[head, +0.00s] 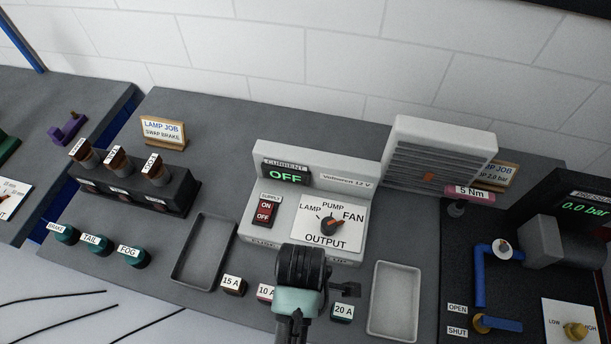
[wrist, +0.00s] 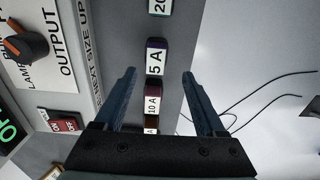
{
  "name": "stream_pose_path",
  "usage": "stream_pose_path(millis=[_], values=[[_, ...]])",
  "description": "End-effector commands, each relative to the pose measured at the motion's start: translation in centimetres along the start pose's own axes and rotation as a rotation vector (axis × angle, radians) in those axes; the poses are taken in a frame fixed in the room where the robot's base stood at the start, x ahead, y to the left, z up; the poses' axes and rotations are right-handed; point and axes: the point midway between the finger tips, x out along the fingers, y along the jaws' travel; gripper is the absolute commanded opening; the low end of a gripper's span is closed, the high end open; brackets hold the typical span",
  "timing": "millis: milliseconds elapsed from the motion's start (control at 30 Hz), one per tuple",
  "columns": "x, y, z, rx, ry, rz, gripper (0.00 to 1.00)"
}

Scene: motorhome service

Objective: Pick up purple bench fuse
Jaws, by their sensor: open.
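I cannot tell the height gap. In the head view my wrist (head: 302,275) hides the purple fuse.
Empty trays lie to the left (head: 176,270) and right (head: 373,325). The output box (head: 345,180), showing OFF, rises just behind the fuses. The bench's front edge is close.

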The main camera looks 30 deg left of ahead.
Motion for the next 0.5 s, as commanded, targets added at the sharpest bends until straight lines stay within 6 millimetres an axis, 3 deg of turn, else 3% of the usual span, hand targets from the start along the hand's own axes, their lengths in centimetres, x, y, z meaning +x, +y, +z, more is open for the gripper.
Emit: stream_pose_path(millis=[267,500], values=[[1.8,0.1,0.1,0.001,0.000,-0.001,0.72],[4.6,0.5,0.3,0.000,0.000,-0.002,0.72]])
